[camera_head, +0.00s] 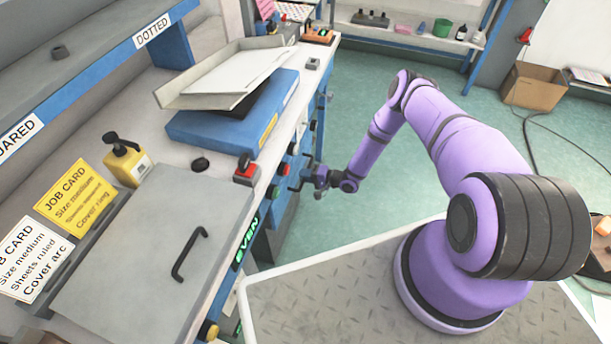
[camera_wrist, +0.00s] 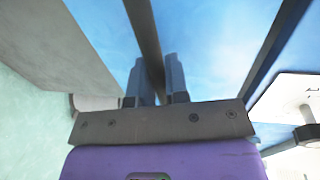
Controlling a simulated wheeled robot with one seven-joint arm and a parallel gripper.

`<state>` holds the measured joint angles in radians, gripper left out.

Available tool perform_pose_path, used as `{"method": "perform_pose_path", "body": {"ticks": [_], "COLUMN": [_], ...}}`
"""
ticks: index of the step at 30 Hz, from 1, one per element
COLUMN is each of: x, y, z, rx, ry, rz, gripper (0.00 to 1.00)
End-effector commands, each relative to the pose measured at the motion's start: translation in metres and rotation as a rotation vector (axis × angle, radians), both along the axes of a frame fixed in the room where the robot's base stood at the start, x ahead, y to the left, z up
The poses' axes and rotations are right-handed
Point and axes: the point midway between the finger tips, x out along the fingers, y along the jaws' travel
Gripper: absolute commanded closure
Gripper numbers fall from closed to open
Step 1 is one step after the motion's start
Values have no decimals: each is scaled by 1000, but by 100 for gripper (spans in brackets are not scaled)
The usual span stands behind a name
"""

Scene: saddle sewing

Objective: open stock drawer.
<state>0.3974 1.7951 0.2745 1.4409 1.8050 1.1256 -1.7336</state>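The blue bench front (camera_head: 276,206) has blue drawer fronts below the worktop, seen at a steep angle. My gripper (camera_head: 306,178) is at this front, near dark handles and knobs. In the wrist view, a dark handle bar (camera_wrist: 146,28) runs between the two fingers of my gripper (camera_wrist: 160,82). The fingers lie close on both sides of the bar and appear shut on it. A blue panel (camera_wrist: 215,50) fills the view behind them. I cannot tell from these views how far the drawer stands out.
A grey lid with a black handle (camera_head: 188,254) covers the near worktop. The green floor (camera_head: 345,100) beside the bench is clear. A cardboard box (camera_head: 533,86) stands farther right.

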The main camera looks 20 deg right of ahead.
Motion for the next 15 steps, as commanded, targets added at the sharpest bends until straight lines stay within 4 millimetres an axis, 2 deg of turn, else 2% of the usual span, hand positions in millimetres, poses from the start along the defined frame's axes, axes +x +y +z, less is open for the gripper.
{"method": "perform_pose_path", "body": {"ticks": [8, 15], "x": [-2, -21], "y": [-4, -30], "z": [0, 0], "rx": [-1, 0], "ry": [0, 2], "rz": [-1, -3], "gripper": [100, 100]}}
